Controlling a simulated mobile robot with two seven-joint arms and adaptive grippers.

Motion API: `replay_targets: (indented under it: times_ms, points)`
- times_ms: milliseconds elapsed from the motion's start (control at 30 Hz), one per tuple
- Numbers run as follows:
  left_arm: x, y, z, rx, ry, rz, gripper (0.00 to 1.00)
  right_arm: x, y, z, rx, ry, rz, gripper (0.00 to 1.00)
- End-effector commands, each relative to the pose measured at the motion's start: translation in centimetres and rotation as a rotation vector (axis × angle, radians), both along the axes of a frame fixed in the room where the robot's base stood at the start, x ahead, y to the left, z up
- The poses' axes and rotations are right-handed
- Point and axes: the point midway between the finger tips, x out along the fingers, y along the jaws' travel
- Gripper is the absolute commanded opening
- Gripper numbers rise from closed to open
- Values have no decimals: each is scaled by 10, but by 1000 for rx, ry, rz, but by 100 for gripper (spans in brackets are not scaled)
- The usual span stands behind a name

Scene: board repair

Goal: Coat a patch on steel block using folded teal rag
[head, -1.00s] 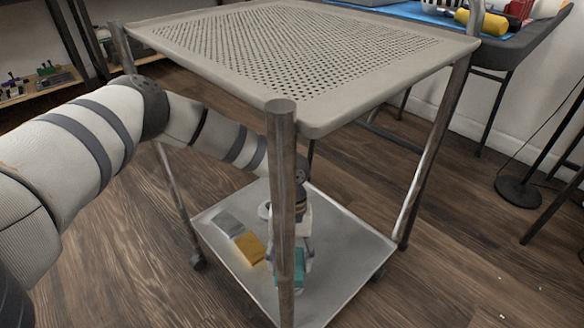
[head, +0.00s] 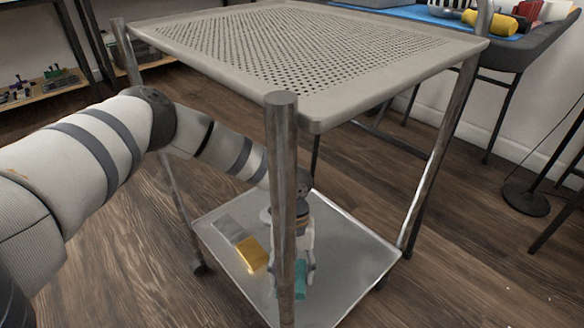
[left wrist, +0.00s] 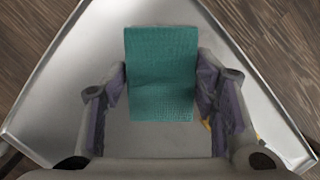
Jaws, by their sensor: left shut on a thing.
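A grey, steel-looking block (head: 231,229) lies on the lower shelf of the cart in the head view, at the left. A yellow-gold block (head: 252,254) lies right beside it. My left gripper (head: 306,264) is over the lower shelf, to the right of both blocks, partly hidden by the cart's front post. It is shut on the folded teal rag (head: 301,281). In the left wrist view the rag (left wrist: 161,80) sits flat between the two fingers of the gripper (left wrist: 161,88). Whether the rag touches the shelf is unclear. My right gripper is not in view.
The cart's perforated top shelf (head: 350,95) hangs above my left forearm. The front post (head: 283,200) stands close in front of my gripper. The lower shelf (head: 345,255) is bare to the right. A workbench (head: 520,50) stands at the back right.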

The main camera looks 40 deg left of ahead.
Motion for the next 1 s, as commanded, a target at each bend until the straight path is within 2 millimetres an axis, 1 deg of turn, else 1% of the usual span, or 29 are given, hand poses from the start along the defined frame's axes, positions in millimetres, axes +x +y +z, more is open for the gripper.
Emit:
replay_targets:
  times_ms: [700, 1000]
  points:
    - [0, 0, -9, 0, 0, 0, 31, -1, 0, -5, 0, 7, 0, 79]
    - [0, 0, -9, 0, 0, 0, 31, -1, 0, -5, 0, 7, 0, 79]
